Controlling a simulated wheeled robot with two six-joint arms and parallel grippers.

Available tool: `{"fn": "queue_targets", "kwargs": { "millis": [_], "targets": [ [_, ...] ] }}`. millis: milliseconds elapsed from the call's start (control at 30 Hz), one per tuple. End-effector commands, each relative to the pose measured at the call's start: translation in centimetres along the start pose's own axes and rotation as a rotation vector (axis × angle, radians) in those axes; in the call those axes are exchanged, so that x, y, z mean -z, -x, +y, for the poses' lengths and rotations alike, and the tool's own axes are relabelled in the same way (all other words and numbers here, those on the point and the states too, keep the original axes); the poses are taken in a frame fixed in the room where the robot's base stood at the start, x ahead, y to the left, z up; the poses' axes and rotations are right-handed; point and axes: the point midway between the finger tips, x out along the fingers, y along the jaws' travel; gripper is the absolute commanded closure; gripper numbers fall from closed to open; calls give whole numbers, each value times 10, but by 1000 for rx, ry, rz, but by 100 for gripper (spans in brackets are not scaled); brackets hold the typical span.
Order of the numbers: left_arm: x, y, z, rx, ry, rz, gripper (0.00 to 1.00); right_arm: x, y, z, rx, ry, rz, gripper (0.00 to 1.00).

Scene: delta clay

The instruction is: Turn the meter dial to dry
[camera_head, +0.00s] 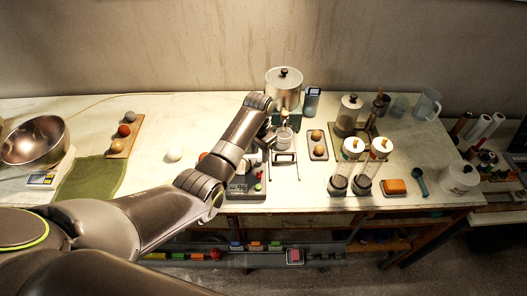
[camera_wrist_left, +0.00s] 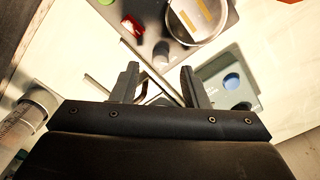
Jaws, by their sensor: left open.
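In the left wrist view a grey unit carries a round pale disc (camera_wrist_left: 196,18) with a yellow-orange patch, a red part (camera_wrist_left: 132,25) and a small grey knob (camera_wrist_left: 162,52). I cannot tell for sure that this knob is the meter dial, and I cannot read a dry mark. My left gripper (camera_wrist_left: 160,86) is open and empty, its fingertips just short of the knob and apart from it. In the head view my left gripper (camera_head: 270,140) hangs over the middle of the bench, partly hidden by its arm. My right gripper is not in view.
A second grey unit (camera_wrist_left: 228,82) with a blue disc lies close by the right finger. In the head view a lidded metal pot (camera_head: 284,88), a display box (camera_head: 238,188), an egg tray (camera_head: 317,145) and glass jars (camera_head: 353,150) crowd around. The bench's left middle is freer.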

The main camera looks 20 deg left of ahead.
Motion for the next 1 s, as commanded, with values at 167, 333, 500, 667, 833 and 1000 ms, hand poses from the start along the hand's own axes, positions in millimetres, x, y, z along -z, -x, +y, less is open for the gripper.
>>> {"fn": "queue_targets", "kwargs": {
  "millis": [167, 333, 500, 667, 833, 1000],
  "targets": [
    [-8, -27, 3, 1, 0, 0, 59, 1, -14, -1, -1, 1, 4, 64],
    [-10, -33, 3, 1, 0, 1, 59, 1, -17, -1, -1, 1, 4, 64],
    [-10, -33, 4, 1, 0, 1, 59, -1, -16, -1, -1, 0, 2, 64],
    [-10, -33, 4, 1, 0, 1, 66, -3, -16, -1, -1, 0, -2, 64],
    [-10, -33, 4, 1, 0, 0, 88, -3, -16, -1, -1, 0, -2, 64],
    [-10, -33, 3, 1, 0, 0, 100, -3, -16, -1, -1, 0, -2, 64]
  ]
}}
